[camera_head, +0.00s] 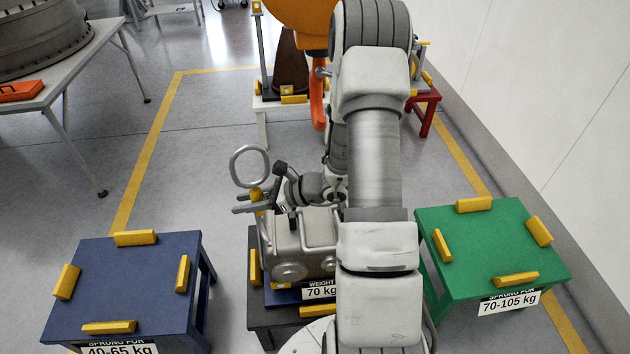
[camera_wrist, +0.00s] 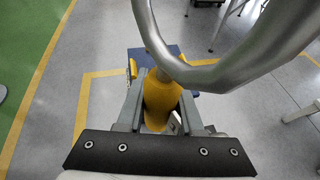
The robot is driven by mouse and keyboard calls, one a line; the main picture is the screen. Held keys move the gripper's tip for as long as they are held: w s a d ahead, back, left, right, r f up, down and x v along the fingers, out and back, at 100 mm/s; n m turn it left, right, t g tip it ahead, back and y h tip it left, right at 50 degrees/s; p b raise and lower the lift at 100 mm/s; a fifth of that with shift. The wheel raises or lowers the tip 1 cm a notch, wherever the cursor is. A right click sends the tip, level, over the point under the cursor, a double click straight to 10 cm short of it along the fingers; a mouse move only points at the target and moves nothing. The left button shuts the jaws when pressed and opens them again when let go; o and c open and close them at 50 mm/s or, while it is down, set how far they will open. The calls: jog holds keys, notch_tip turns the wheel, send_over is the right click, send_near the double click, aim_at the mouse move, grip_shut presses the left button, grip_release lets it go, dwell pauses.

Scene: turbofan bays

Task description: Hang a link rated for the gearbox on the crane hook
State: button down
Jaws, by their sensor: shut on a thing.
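My gripper (camera_head: 243,203) is shut on a link with a grey metal ring (camera_head: 249,166) and a yellow body (camera_head: 257,196). The wrist view shows the yellow body (camera_wrist: 162,98) between the fingers and the ring (camera_wrist: 205,76) close to the camera. The grey gearbox (camera_head: 290,268) sits below and right of my gripper, labelled "WEIGHT 70 kg" (camera_head: 319,291); my arm hides part of it. An orange hanging part (camera_head: 317,102), perhaps the crane hook, shows behind my arm, partly hidden. Any rating on the held link is not readable.
An empty blue stand (camera_head: 125,280), labelled 40-65 kg, is at left. An empty green stand (camera_head: 490,245), labelled 70-105 kg, is at right by the wall (camera_head: 560,90). A table (camera_head: 75,65) with a large grey ring part stands at far left.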

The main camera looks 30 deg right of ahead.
jog(key=s+d+r+m+t+h+b, duration=0.1)
jog(key=s+d+m+t+h+b, duration=0.2)
jog(key=d+b, duration=0.5)
jog(key=s+d+r+m+t+h+b, duration=0.15)
jog(key=d+m+h+b, duration=0.25)
jog(key=d+b, duration=0.4)
jog(key=w+d+f, duration=0.3)
jog(key=w, duration=0.3)
jog(key=w+d+f, duration=0.3)
jog(key=w+d, duration=0.1)
jog(key=w, duration=0.2)
jog(key=shift+w+b, duration=0.35)
dwell(1.3)
jog(key=shift+f, duration=0.1)
jog(key=shift+s+f, duration=0.1)
jog(key=shift+f, duration=0.1)
dwell(0.4)
jog(key=shift+c, duration=2.4)
grip_release()
jog(key=shift+d+r, duration=0.1)
